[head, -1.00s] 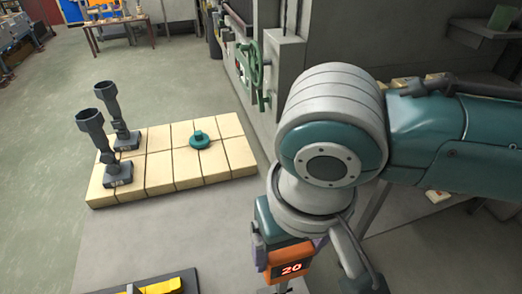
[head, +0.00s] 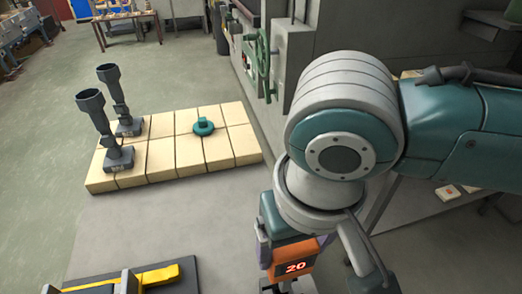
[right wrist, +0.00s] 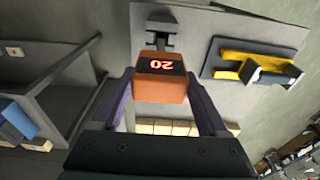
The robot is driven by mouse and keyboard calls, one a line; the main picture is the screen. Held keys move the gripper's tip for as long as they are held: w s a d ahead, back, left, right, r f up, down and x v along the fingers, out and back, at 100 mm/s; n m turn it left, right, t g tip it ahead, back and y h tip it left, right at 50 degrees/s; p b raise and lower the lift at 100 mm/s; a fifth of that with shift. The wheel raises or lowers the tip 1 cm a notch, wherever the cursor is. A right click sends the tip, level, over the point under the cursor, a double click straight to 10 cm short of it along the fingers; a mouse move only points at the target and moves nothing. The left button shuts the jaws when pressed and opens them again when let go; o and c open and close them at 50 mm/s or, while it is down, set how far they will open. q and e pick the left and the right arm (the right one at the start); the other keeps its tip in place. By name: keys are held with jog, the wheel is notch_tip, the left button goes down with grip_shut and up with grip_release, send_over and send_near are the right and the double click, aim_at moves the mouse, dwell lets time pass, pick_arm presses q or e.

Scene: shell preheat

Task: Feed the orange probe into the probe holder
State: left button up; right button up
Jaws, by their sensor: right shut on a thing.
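The orange probe (head: 297,255), a boxy body with a lit red "20" display, is gripped by my right gripper (head: 291,250) at the lower middle of the head view. In the right wrist view the probe (right wrist: 160,88) sits between the two purple fingers, shut on its sides. Two grey stands with cup-shaped tops, the nearer (head: 115,130) and the farther (head: 120,100), stand upright on tan blocks to the left, apart from the probe. I cannot tell for sure which fixture is the probe holder. My left gripper is out of view.
The tan block platform (head: 189,155) carries a teal knobbed disc (head: 203,126). A yellow fixture (head: 158,277) on a dark plate lies at the bottom left, partly cut off. Bare grey tabletop (head: 170,225) lies between them. A grey cabinet with a green handwheel (head: 262,62) stands behind.

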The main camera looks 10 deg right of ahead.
jog(key=shift+f+b, duration=0.8)
jog(key=shift+f, duration=0.1)
jog(key=shift+f+b, duration=0.9)
jog(key=shift+f, duration=0.7)
jog(key=shift+f+b, duration=1.3)
jog(key=shift+f, duration=0.9)
jog(key=o, duration=1.4)
jog(key=r, duration=0.6)
jog(key=s+r, duration=0.1)
jog(key=r, duration=0.2)
jog(key=shift+p, duration=0.3)
jog(key=shift+r, duration=0.5)
